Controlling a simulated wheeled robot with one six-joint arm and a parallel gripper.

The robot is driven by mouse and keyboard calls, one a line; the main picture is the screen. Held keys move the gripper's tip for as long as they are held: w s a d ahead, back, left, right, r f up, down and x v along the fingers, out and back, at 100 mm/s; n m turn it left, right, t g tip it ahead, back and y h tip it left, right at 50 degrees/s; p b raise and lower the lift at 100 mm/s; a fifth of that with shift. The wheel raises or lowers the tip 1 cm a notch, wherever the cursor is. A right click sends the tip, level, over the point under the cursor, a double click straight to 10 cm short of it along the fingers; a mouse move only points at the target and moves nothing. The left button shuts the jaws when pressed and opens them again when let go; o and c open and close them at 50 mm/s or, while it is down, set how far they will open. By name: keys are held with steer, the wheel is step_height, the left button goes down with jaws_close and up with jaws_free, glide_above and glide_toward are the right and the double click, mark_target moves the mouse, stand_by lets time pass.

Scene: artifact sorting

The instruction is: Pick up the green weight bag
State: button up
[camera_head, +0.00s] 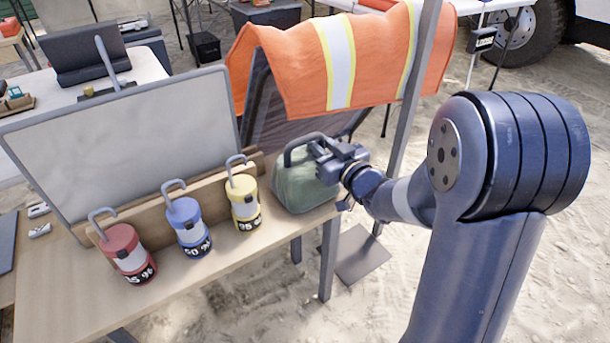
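The green weight bag (298,188) sits at the right end of the wooden table, with a dark arched handle (296,143) on top. My gripper (322,152) reaches in from the right at the bag's upper right side, at the handle's right end. Its fingers overlap the handle in the picture, and I cannot tell whether they are closed on it. The bag appears upright and resting on the table. Part of its right side is hidden by my gripper.
Yellow (245,200), blue (187,225) and red (127,252) hooked weights stand left of the bag. A whiteboard (130,140) stands behind them. An orange vest (340,60) hangs behind the bag, and a grey post (408,110) rises behind my arm.

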jaws_close()
stand_by(0.9)
steer(key=shift+r, duration=0.25)
